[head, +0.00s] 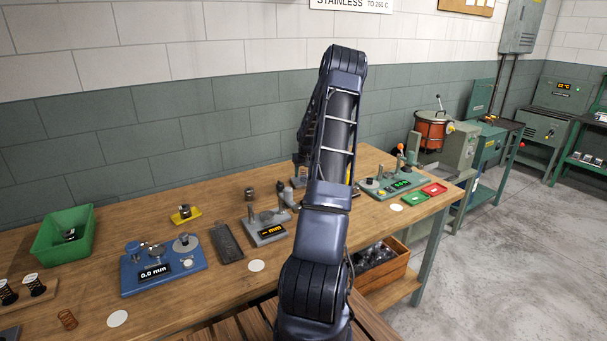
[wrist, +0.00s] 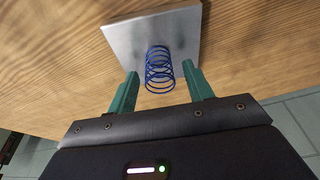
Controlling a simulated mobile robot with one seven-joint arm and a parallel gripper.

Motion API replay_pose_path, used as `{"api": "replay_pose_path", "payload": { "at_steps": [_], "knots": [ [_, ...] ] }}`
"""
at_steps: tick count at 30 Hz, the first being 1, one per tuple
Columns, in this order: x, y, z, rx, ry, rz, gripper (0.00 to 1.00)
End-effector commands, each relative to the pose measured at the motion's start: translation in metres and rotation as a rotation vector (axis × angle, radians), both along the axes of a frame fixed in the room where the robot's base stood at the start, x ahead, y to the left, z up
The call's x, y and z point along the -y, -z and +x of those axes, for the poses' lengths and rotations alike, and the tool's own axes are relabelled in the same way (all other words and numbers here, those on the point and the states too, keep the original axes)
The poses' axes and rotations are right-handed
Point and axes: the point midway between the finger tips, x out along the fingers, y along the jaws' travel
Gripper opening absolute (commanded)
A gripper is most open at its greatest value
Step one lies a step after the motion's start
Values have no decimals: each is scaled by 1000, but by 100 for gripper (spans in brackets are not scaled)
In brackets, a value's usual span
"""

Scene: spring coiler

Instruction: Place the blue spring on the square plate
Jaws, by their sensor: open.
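The blue spring (wrist: 158,70) is an open wire coil between my gripper's two green fingers in the wrist view. It is over the near part of the grey square plate (wrist: 132,38) and appears to stand on it, though its contact with the plate is not clear. My gripper (wrist: 160,76) is open, with one finger on each side of the spring and a gap showing beside the coil. Part of the plate is hidden by the spring and fingers. In the head view my arm hides the spring and the plate.
On the wooden bench (head: 200,286) stand a green bin (head: 62,236), a blue gauge (head: 163,272), a grey gauge (head: 268,230) and a green-based device (head: 398,184). A wooden crate (head: 385,272) sits below.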

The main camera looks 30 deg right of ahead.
Motion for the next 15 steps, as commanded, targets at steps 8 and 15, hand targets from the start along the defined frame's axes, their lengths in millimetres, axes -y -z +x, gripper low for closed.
{"api": "replay_pose_path", "payload": {
  "at_steps": [8,15],
  "knots": [
    [-1,-45,-12,3,2,-3,51],
    [-4,-87,-24,2,1,-1,51]
  ]
}}
